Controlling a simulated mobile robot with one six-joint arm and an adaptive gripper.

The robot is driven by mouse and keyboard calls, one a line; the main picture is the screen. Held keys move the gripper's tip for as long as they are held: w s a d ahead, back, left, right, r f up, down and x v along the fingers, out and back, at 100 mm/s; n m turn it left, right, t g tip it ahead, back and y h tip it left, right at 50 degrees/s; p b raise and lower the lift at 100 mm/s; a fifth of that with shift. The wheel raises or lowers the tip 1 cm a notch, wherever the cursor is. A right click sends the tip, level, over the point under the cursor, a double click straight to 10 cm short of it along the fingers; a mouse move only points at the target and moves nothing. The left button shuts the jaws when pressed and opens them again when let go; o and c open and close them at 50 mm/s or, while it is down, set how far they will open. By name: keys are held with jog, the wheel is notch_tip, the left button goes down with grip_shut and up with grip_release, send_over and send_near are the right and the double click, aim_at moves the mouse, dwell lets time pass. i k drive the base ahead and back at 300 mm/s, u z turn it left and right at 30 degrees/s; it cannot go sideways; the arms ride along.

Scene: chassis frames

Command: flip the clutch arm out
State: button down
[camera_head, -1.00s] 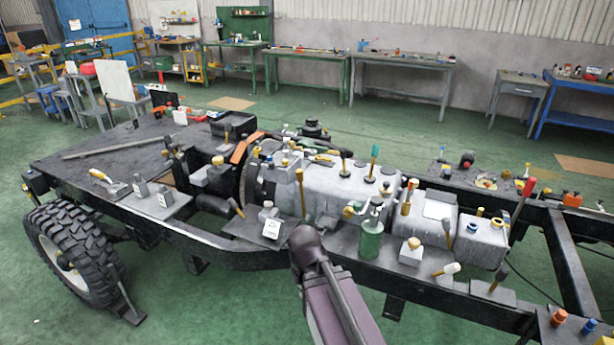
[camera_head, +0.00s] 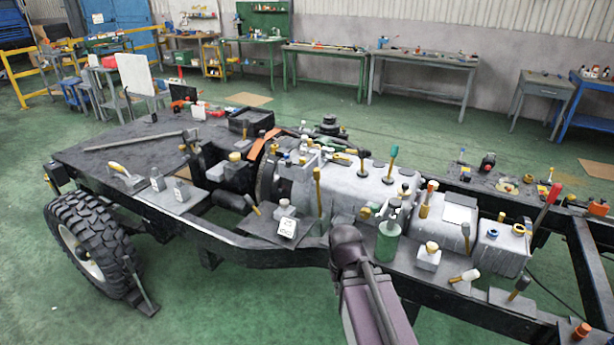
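The bare chassis frame (camera_head: 262,257) carries a grey gearbox (camera_head: 350,190) with a round bell housing (camera_head: 269,177) at its left end. A short dark lever with a tan part (camera_head: 251,204) sticks out low beside the bell housing. It may be the clutch arm, but I cannot tell for certain. My arm reaches in from the bottom, with its dark joint (camera_head: 345,240) in front of the chassis's near side. The joint covers part of the near rail. My gripper's fingers do not show.
A green bottle (camera_head: 388,240), a white block with a yellow knob (camera_head: 428,256) and several upright handles crowd the near side and gearbox top. A small white-faced block (camera_head: 287,228) sits left of my arm. A large tyre (camera_head: 95,247) stands at left. The green floor in front is clear.

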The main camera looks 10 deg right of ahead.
aim_at(316, 171)
jog(key=i, duration=1)
